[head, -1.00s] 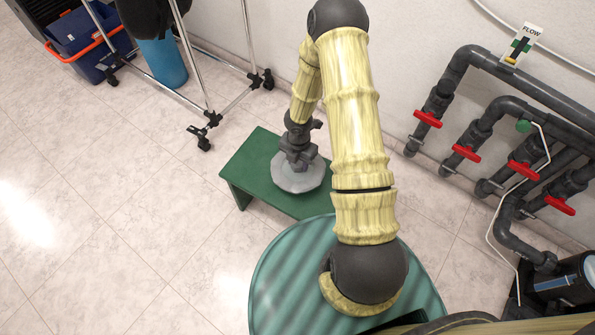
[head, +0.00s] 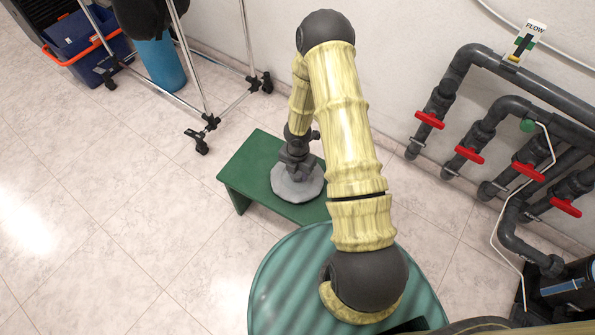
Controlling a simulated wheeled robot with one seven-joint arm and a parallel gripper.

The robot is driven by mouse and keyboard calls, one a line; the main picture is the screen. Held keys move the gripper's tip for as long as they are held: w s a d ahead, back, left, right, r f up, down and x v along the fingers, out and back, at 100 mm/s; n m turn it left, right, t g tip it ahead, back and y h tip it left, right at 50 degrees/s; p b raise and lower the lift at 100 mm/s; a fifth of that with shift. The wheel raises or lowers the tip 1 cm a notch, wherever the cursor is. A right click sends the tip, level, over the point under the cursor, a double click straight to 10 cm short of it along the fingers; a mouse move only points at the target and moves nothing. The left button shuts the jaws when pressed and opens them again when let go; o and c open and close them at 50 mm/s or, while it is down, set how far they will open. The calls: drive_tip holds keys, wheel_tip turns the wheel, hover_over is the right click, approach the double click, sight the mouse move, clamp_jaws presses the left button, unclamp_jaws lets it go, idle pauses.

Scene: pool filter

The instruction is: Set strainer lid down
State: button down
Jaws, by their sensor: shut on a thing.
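The strainer lid (head: 299,188) is a grey, roughly round disc. It lies flat at the right part of the low green bench (head: 247,184), over its top; whether it touches the surface is hard to tell. My gripper (head: 297,168) points down from above and is shut on the lid's middle. The fingers are small and dark here, and the grip itself is partly hidden by the wrist.
Dark pipes with red valve handles (head: 469,155) run along the wall at right. A wheeled metal rack (head: 210,121), a blue cylinder (head: 161,64) and blue bins (head: 82,45) stand at upper left. The tiled floor left of the bench is clear.

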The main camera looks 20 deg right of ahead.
sight(298, 172)
drive_tip(key=c, duration=0.9)
unclamp_jaws()
wheel_tip(298, 172, up, 12)
drive_tip(key=p, duration=0.6)
drive_tip(key=shift+r+p, duration=0.15)
drive_tip(key=shift+p, duration=0.15)
